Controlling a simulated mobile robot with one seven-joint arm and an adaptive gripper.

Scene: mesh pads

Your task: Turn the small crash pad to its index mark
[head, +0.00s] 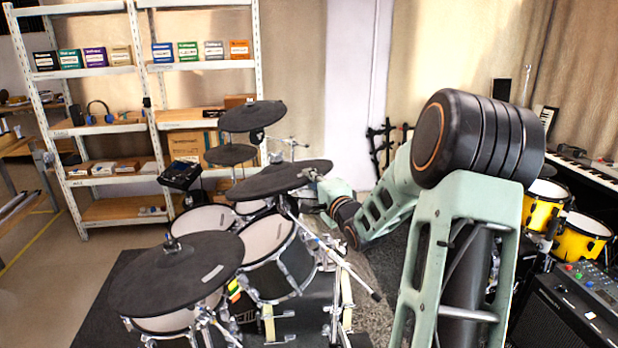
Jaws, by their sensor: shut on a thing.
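The small crash pad (275,179) appears to be the black round pad in the middle of the head view, tilted on its stand above the drums. My gripper (313,176) is at the right edge of this pad, reaching in from the right, and is shut on its rim. The fingers are small in the view and partly hidden by the gripper body. I cannot make out an index mark on this pad or its stand.
A larger black cymbal pad (170,282) stands at front left. Two more black pads, an upper one (252,117) and a smaller one (230,155), stand behind. Mesh drums (268,238) and stand legs crowd below. Yellow drums (583,240) and an amplifier (562,312) are at right.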

